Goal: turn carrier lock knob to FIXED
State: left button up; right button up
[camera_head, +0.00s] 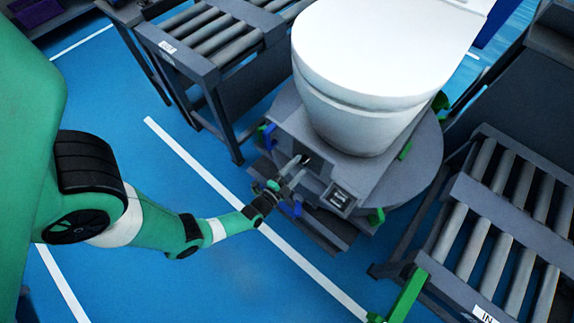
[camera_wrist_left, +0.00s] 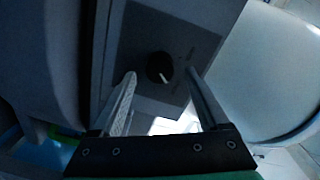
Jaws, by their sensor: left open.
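The carrier lock knob (camera_wrist_left: 159,67) is a small dark round knob with a light pointer line, set on a dark panel (camera_wrist_left: 185,45) of the grey carrier. In the left wrist view it sits beyond and between the two fingers of my left gripper (camera_wrist_left: 160,85), which are open and spread to either side of it. In the head view my left gripper (camera_head: 290,172) is at the front face of the carrier (camera_head: 425,160), and the knob is small and partly hidden there. The panel lettering is too blurred to read. My right gripper is not in view.
A white toilet (camera_head: 365,60) stands on the carrier. A roller conveyor (camera_head: 215,45) is at the upper left and another roller conveyor (camera_head: 500,230) at the right. A small dark labelled box (camera_head: 340,197) sits on the carrier's front. Blue floor is clear around my left arm.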

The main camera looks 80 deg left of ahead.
pick_arm(q)
jog(key=p+v, duration=0.2)
jog(key=v, duration=0.7)
jog(key=shift+s+d, duration=0.25)
jog(key=shift+s, duration=0.1)
